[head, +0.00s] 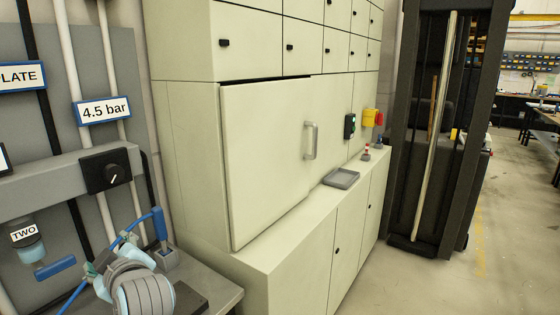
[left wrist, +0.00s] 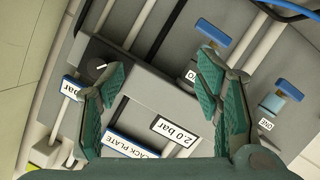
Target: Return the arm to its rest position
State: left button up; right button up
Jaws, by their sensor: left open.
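My left gripper (left wrist: 162,68) shows in the left wrist view with its two green fingers spread wide apart and nothing between them. It faces a grey wall panel with a black dial (left wrist: 98,62), and I cannot tell the distance to the panel. In the head view, part of my left arm shows at the lower left in front of the panel, and its fingers are hard to make out. My right arm and gripper are in neither view.
The panel has a blue-handled valve labelled TWO (head: 55,269) and a 4.5 bar sign (head: 104,110). A blue-handled tool (head: 160,226) stands on the bench beside my arm. A pale cabinet (head: 265,160) fills the middle, with a grey tray (head: 341,178) on its ledge.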

pick_arm(q)
jog(key=s+d+f+m+g+h, duration=0.1)
jog(key=s+f+m+h, duration=0.3)
jog(key=f, duration=0.7)
jog(key=s+d+f+m+g+h, duration=0.15)
jog(key=s+f+m, duration=0.4)
jog(key=f, duration=0.55)
jog(key=s+d+f+m+g+h, duration=0.25)
jog(key=s+f, duration=0.35)
jog(key=s, duration=0.4)
jog(key=s+d+f+m+g+h, duration=0.2)
jog(key=s+d+f+m, duration=0.15)
jog(key=s+f, duration=0.5)
notch_tip(320, 180, down, 18)
jog(key=s+a+g+b, duration=0.1)
jog(key=s+a+b, duration=0.1)
jog(key=b, duration=0.1)
jog(key=s+a+f+g+b, duration=0.1)
jog(key=s+f+b, duration=0.2)
jog(key=s+f, duration=1.1)
notch_tip(320, 180, down, 3)
jog(key=shift+s+f, duration=0.15)
jog(key=shift+s, duration=0.25)
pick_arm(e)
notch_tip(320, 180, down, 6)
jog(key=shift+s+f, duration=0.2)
pick_arm(q)
jog(key=shift+s, duration=0.1)
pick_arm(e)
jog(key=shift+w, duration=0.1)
